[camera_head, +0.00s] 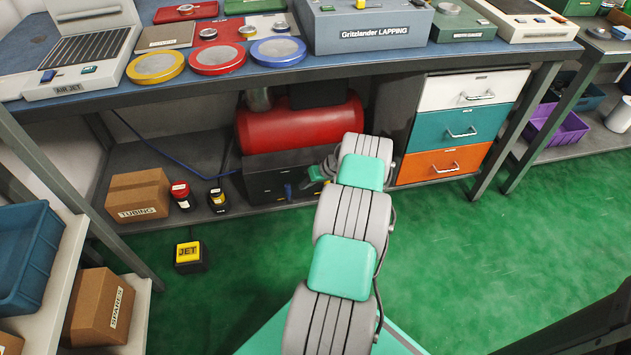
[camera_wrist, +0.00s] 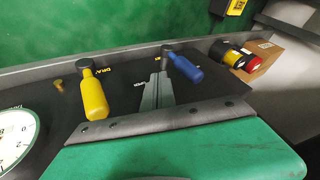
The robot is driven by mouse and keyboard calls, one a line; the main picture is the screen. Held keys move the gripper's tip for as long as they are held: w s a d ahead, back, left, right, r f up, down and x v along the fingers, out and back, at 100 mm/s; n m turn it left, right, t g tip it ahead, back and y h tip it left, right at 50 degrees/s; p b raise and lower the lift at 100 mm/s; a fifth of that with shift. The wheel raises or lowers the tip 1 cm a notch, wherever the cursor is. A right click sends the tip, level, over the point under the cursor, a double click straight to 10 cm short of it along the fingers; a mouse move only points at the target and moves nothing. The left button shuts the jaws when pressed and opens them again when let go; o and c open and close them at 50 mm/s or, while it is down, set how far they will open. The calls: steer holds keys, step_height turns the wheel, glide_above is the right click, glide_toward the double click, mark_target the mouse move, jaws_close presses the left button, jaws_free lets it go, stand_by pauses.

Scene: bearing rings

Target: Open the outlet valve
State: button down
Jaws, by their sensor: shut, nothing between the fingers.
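The blue valve lever (camera_wrist: 185,68) is on the dark panel (camera_wrist: 125,78) in the wrist view, slanting from its pivot; its label is mostly hidden. A small blue part, likely this lever, shows on the panel front in the head view (camera_head: 288,190), under the red tank (camera_head: 300,125). A yellow lever (camera_wrist: 94,95) by lettering starting "DRA" is to its left in the wrist view. My gripper (camera_wrist: 163,72) is shut and empty, its grey fingers between the two levers, tips close to the blue one. Contact cannot be told. In the head view my arm partly hides my gripper (camera_head: 318,174).
A white dial gauge (camera_wrist: 15,140) is at the wrist view's left. On the lower shelf, a TUBING box (camera_head: 138,195) and small red-capped (camera_head: 181,194) and black-and-yellow (camera_head: 217,198) containers stand left of the panel. Drawers (camera_head: 455,130) are at right. The green floor in front is mostly clear.

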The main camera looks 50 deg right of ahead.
mark_target(288, 194)
steer(key=shift+w+a+r, duration=0.15)
steer(key=shift+w+a, duration=0.2)
steer(key=shift+a, duration=0.25)
steer(key=shift+w+a+r, duration=0.1)
steer(key=shift+w+a, duration=0.2)
steer(key=shift+a, duration=0.3)
steer(key=shift+w+a+r+h+p, duration=0.15)
steer(key=shift+a+h+p, duration=0.1)
steer(key=shift+h+p, duration=0.1)
